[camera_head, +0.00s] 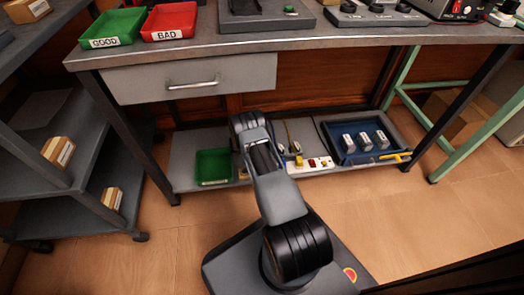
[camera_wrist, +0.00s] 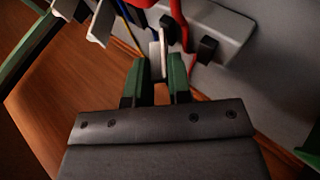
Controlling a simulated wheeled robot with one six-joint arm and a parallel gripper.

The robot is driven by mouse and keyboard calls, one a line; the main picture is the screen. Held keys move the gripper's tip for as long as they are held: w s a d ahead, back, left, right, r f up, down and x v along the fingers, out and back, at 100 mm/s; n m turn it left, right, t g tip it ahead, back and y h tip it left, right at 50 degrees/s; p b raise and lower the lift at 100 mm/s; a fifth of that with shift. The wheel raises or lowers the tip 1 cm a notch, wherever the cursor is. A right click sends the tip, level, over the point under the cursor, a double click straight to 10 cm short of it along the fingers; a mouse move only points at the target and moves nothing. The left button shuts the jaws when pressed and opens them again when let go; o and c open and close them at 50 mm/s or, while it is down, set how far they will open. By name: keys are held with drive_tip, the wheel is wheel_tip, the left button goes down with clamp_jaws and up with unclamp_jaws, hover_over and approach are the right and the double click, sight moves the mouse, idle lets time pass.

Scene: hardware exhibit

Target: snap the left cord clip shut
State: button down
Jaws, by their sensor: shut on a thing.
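In the wrist view, my gripper (camera_wrist: 157,82) has its two green-padded fingers closed on a narrow pale clip part (camera_wrist: 157,62), likely the left cord clip. Other white clip pieces (camera_wrist: 102,22) stand up to the left of it in that view. Blue and dark cords run behind the clips. Whether the held clip is latched cannot be told. In the head view, my own arm hides the gripper and the clips at the lower shelf.
A white power strip (camera_head: 318,163) with plugs lies on the lower shelf; it also shows in the wrist view (camera_wrist: 232,28), close beyond the fingers. A green tray (camera_head: 214,180) is to the left and a blue tray (camera_head: 335,150) with several blocks to the right. The bench drawer (camera_head: 190,82) hangs above.

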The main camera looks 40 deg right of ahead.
drive_tip(key=shift+w+a+f+n+g+h, duration=0.15)
drive_tip(key=shift+f+n+g+h, duration=0.1)
drive_tip(key=shift+h, duration=0.5)
drive_tip(key=shift+w+a+f+n+g+h, duration=0.1)
drive_tip(key=shift+a+n+g+h, duration=0.1)
drive_tip(key=shift+h, duration=0.5)
drive_tip(key=shift+w+a+f+n+g+h, duration=0.15)
drive_tip(key=shift+f+g+h, duration=0.1)
drive_tip(key=shift+h, duration=0.5)
drive_tip(key=shift+r, duration=0.1)
drive_tip(key=c, duration=1.3)
unclamp_jaws()
drive_tip(key=shift+s, duration=0.1)
drive_tip(key=shift+o, duration=0.9)
drive_tip(key=shift+a, duration=0.15)
